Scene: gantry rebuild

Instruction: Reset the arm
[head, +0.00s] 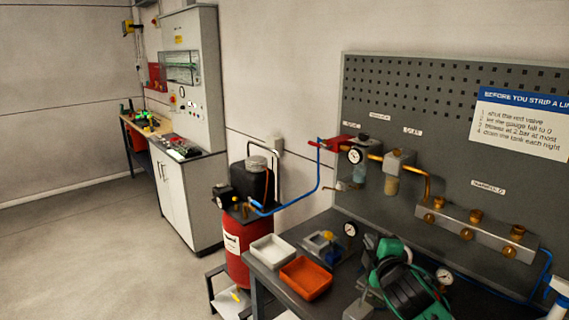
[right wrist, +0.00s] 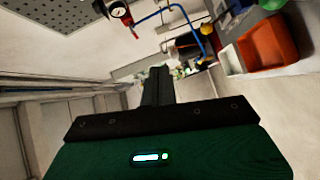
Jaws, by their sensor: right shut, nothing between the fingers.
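My right gripper (head: 372,241), green and black, is over the right part of the workbench in the head view. In the right wrist view its dark fingers (right wrist: 158,86) are together, with nothing between them. They point toward the far side of the room and touch nothing that I can see. My left gripper is not in the head view.
An orange tray (head: 306,278) and a white tray (head: 272,251) sit on the bench's left end. A red compressor tank (head: 236,255) stands beyond. A pegboard (head: 440,130) carries a red valve (head: 335,144) and brass fittings. Floor at the left is clear.

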